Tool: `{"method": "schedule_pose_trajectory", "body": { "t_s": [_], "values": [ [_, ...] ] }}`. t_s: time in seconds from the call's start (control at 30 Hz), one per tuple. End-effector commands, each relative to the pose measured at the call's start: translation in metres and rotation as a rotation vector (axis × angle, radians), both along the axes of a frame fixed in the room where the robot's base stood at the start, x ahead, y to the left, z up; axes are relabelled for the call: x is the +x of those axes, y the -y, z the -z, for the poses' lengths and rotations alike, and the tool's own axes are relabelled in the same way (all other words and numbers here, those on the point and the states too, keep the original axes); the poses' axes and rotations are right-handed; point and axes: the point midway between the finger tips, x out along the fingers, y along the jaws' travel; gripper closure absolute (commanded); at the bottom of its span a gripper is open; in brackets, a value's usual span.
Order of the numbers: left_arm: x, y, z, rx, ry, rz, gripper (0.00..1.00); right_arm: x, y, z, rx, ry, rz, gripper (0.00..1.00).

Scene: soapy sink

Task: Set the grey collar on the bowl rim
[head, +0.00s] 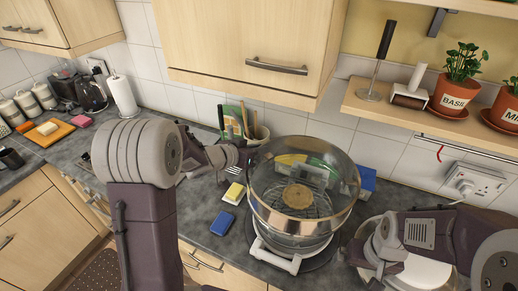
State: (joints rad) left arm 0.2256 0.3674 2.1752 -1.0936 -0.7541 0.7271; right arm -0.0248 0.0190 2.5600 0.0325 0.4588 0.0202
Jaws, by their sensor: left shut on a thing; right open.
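The grey collar (300,217) is a wide, shiny metal ring in the middle of the head view. My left gripper (242,157) is shut on its left edge. The collar appears over the clear glass bowl (293,243), which stands in a white stand (277,259). A wire rack and a round brown item (297,196) show inside the ring. The collar hides the bowl rim, so I cannot tell whether they touch. My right gripper (377,262) is open at the lower right, apart from the collar, its fingers partly hidden by my arm.
A blue sponge (222,223) and a yellow block (234,192) lie left of the bowl. A blue box (367,182) stands behind it to the right. A round white item (424,273) sits under my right arm. A shelf (400,115) with plant pots overhangs the right side.

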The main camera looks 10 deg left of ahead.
Motion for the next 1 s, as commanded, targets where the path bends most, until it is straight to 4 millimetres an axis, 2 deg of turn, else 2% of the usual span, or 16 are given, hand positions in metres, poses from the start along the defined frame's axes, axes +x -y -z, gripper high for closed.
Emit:
{"method": "schedule_pose_trajectory", "body": {
  "t_s": [0.37,0.4,0.47,0.5,0.83,1.0],
  "values": [
    [0.000,0.000,0.010,-0.002,0.001,-0.001,1.00,0.000,0.000,0.008,0.000,0.000,0.000,0.00],
    [0.000,0.000,0.009,-0.003,0.002,-0.001,0.81,0.000,0.000,0.007,0.000,0.000,0.000,0.00],
    [0.000,0.000,0.009,-0.002,0.001,-0.001,0.64,0.000,0.000,0.007,0.000,0.000,0.000,0.00],
    [0.000,0.000,0.009,-0.002,0.001,-0.001,0.61,0.000,0.000,0.007,0.000,0.000,0.000,0.00],
    [-0.003,-0.002,0.008,0.002,0.000,0.000,0.61,0.000,0.000,0.007,0.000,0.000,0.000,0.00],
    [-0.029,-0.018,-0.008,0.001,0.003,-0.006,0.61,0.000,0.000,0.006,0.000,0.000,0.000,0.00]
  ]
}}
